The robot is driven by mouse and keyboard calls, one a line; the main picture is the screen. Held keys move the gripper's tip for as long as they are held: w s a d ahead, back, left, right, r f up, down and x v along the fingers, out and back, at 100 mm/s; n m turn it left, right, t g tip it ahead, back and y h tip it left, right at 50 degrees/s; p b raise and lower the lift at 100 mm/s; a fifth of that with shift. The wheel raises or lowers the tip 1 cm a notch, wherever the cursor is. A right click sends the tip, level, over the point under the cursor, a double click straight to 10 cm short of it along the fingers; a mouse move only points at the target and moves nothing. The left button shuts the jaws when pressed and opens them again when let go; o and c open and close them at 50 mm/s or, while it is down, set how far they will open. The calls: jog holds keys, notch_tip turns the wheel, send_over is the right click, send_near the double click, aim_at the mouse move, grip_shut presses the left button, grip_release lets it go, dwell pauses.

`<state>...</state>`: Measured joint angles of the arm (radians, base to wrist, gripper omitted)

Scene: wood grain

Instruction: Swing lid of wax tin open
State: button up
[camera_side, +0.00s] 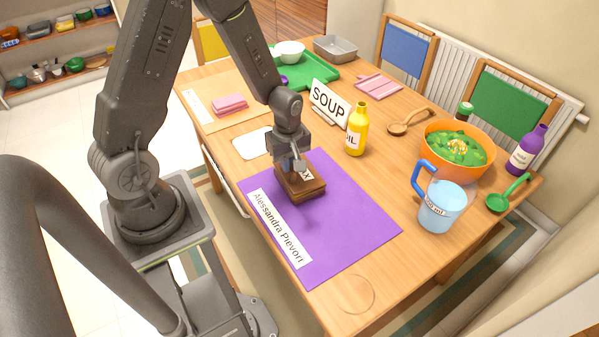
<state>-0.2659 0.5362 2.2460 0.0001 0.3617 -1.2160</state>
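The wax tin (301,190) is a small brown box on the purple mat (345,222), with a white label on top that is partly covered. My gripper (298,165) is right over the tin, at its top, and points down. Its fingers overlap the tin's upper face and the label. I cannot tell whether the fingers touch the lid, or whether they are open or shut. The lid appears down on the tin; its hinge side cannot be made out.
Right of the tin stand a yellow oil bottle (356,133), a SOUP sign (329,103), a light blue jug (440,207) and an orange bowl (456,158). A wooden spoon (405,124) lies behind. The mat's front right part is clear, beside a clear round disc (356,294).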

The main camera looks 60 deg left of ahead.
jog(key=shift+w+r, duration=0.25)
jog(key=shift+r, duration=0.15)
jog(key=shift+w+r, duration=0.1)
jog(key=shift+w+d+r, duration=0.1)
jog(key=shift+w+r, duration=0.6)
jog(key=shift+w+r, duration=0.1)
jog(key=shift+w, duration=0.05)
jog(key=shift+w+d+r, duration=0.1)
jog(key=shift+w+r, duration=0.4)
jog(key=shift+w, duration=0.35)
